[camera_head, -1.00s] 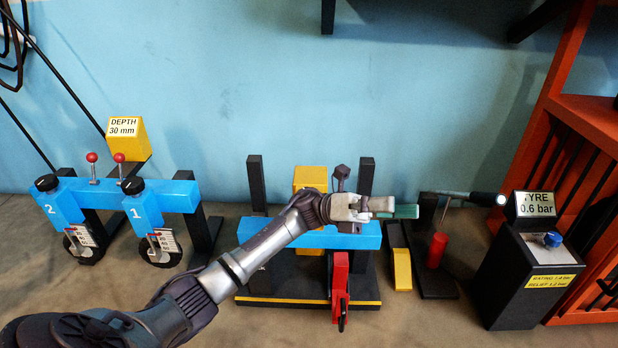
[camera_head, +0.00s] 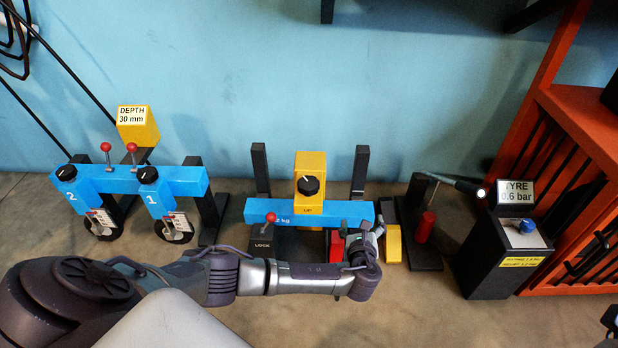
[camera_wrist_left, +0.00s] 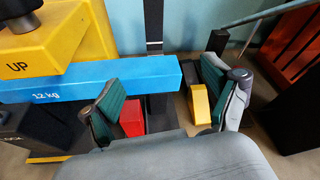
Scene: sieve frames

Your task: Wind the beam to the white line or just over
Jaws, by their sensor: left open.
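The blue beam (camera_head: 300,214) marked in kg runs level between two black posts in the head view. It also shows in the left wrist view (camera_wrist_left: 150,78), with "12 kg" on it. A yellow block (camera_head: 310,165) marked "UP" stands over it and carries a black knob (camera_head: 308,186) with a white pointer mark. A red-topped lever (camera_head: 270,218) stands by a "LOCK" label. My left gripper (camera_wrist_left: 160,102) is open and empty near the beam's right end, clear of the knob. A red part (camera_wrist_left: 131,117) shows between its green-padded fingers. My right gripper is not seen.
A yellow wedge (camera_head: 393,243) and a red cylinder (camera_head: 425,227) sit right of the beam. The tyre box (camera_head: 500,255) stands farther right beside an orange rack (camera_head: 585,130). Two blue row units (camera_head: 130,181) with knobs and wheels stand at the left.

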